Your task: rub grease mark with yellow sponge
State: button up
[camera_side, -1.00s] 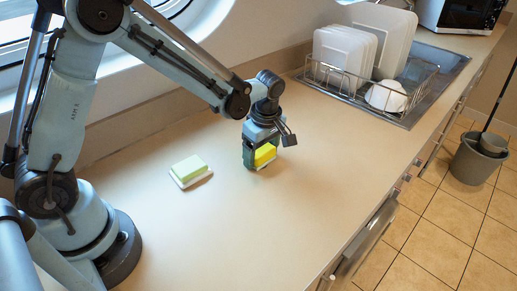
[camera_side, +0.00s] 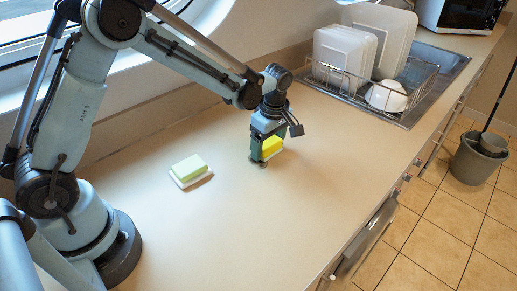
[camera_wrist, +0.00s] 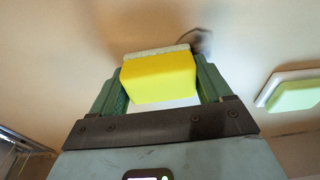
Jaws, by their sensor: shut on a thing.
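My gripper (camera_side: 266,158) is shut on the yellow sponge (camera_side: 272,147), low over the countertop. In the wrist view, the sponge (camera_wrist: 160,80) sits between my two green fingers (camera_wrist: 160,90), with a pale, rough layer along its far edge. A dark smudge that looks like the grease mark (camera_wrist: 203,39) shows just past the sponge's far right corner, partly hidden by the finger. In the side view a small dark patch (camera_side: 259,165) shows at the foot of the gripper. I cannot tell whether the sponge touches the counter.
A pale green sponge (camera_side: 188,166) lies on a white dish left of my gripper; it also shows in the wrist view (camera_wrist: 296,96). A wire dish rack (camera_side: 345,77) with white dishes stands at the back right. The counter front is clear up to its edge.

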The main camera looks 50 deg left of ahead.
aim_at(250, 164)
jog(key=shift+w, duration=0.5)
jog(key=shift+s+f, duration=0.15)
jog(key=shift+s, duration=3.35)
notch_tip(250, 164, up, 2)
jog(key=shift+w+r, duration=0.1)
jog(key=shift+r, duration=2.95)
